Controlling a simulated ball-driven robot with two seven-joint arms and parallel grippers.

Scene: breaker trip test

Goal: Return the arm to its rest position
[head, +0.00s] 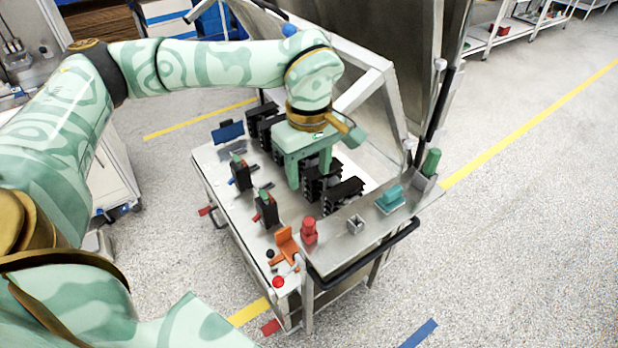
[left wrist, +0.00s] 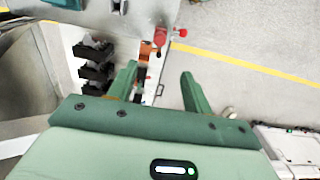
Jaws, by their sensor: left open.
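My left arm reaches in from the left in the head view, and its green gripper (head: 312,172) hangs over the metal cart beside the black breakers. It is open, with nothing between its fingers. In the left wrist view its two fingers (left wrist: 160,88) stand well apart. Black breaker blocks (head: 342,193) stand in a row on the cart, partly hidden by the gripper. They also show at the left in the left wrist view (left wrist: 95,62). Two smaller black devices (head: 267,209) with coloured tops stand on the left part of the cart. My right gripper is not in view.
The cart (head: 225,185) carries a raised clear guard in a metal frame (head: 378,88). An orange piece (head: 286,243) is near the front. The floor at right is clear.

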